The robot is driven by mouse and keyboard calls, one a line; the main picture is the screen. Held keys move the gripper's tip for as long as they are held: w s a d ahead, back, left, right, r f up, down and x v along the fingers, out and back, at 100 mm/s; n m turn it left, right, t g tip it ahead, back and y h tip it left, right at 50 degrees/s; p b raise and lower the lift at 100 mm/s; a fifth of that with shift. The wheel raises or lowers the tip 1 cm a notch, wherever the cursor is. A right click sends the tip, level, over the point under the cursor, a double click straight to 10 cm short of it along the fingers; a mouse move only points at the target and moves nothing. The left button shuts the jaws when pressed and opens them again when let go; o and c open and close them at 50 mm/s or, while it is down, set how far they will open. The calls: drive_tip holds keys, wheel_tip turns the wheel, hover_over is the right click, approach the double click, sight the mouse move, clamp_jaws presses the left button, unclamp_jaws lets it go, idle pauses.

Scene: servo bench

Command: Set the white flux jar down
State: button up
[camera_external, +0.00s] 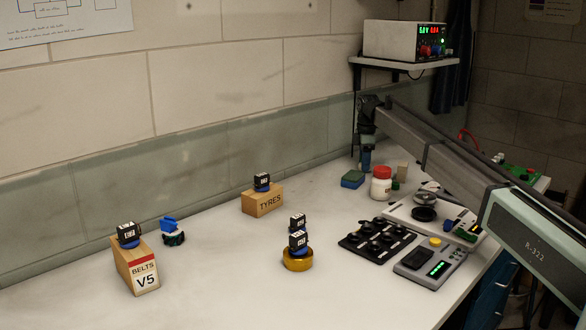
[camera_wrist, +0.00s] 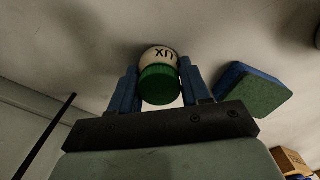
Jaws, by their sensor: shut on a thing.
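The white flux jar (camera_wrist: 160,54) has a green lid (camera_wrist: 160,84) and dark lettering, upside down in the wrist view. My gripper (camera_wrist: 161,72) is shut on it, with one blue finger on each side. In the external view my gripper (camera_external: 366,162) points down at the back of the bench, behind the blue and green sponge. The jar cannot be made out there. I cannot tell whether its base touches the bench (camera_wrist: 75,25).
The sponge (camera_wrist: 256,90) lies close on the right in the wrist view; it also shows in the external view (camera_external: 353,179). A red-lidded jar (camera_external: 381,188) and a tan block (camera_external: 402,171) stand nearby. Black tray (camera_external: 377,240) and meter (camera_external: 430,263) lie in front.

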drive_tip(key=shift+f, duration=0.1)
drive_tip(key=o, duration=1.1)
wheel_tip(320, 180, up, 12)
drive_tip(key=shift+r, duration=0.15)
